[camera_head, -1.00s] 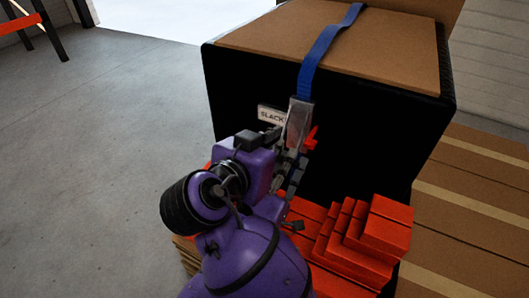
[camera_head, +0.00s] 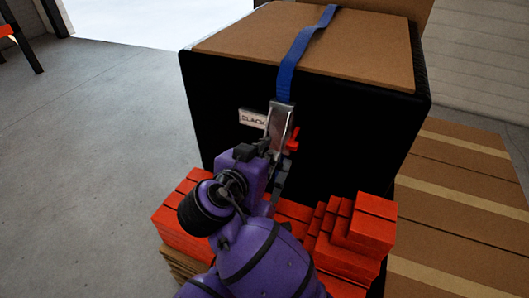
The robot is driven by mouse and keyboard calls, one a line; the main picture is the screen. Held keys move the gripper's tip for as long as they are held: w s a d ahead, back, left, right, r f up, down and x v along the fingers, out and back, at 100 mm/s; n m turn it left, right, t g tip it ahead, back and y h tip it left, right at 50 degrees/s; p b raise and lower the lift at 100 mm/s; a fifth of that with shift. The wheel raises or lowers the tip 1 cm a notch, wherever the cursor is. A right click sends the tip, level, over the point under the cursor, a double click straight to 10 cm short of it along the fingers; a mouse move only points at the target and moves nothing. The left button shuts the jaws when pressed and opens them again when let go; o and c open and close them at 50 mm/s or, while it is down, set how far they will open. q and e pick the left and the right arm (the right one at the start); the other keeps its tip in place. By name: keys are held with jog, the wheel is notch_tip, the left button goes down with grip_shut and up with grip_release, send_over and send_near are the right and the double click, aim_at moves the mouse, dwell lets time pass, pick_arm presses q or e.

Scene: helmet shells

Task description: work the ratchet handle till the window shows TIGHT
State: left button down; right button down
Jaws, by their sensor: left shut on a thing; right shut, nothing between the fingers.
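The ratchet (camera_head: 279,122) is a grey metal body on the blue strap (camera_head: 305,48), on the front of a black crate (camera_head: 345,140). A red part (camera_head: 293,140) sticks out at its right. The white window (camera_head: 252,118) at its left reads SLACK, its lettering a little blurred. My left gripper (camera_head: 277,166) is at the lower end of the ratchet, shut on its handle. The handle is mostly hidden by the fingers and wrist, so its exact angle cannot be told. My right gripper is not in view.
Red stepped blocks (camera_head: 362,232) stand below and right of my gripper, with more red boards (camera_head: 180,226) at the left. Brown cartons (camera_head: 465,180) with pale tape lie at the right. A brown panel (camera_head: 350,42) covers the crate's top. The floor at the left is clear.

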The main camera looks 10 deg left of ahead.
jog(key=shift+w+d+f, duration=0.1)
jog(key=shift+w+f, duration=0.05)
jog(key=shift+f, duration=0.25)
pick_arm(q)
jog(key=c, duration=1.7)
grip_release()
jog(key=shift+w+d, duration=0.1)
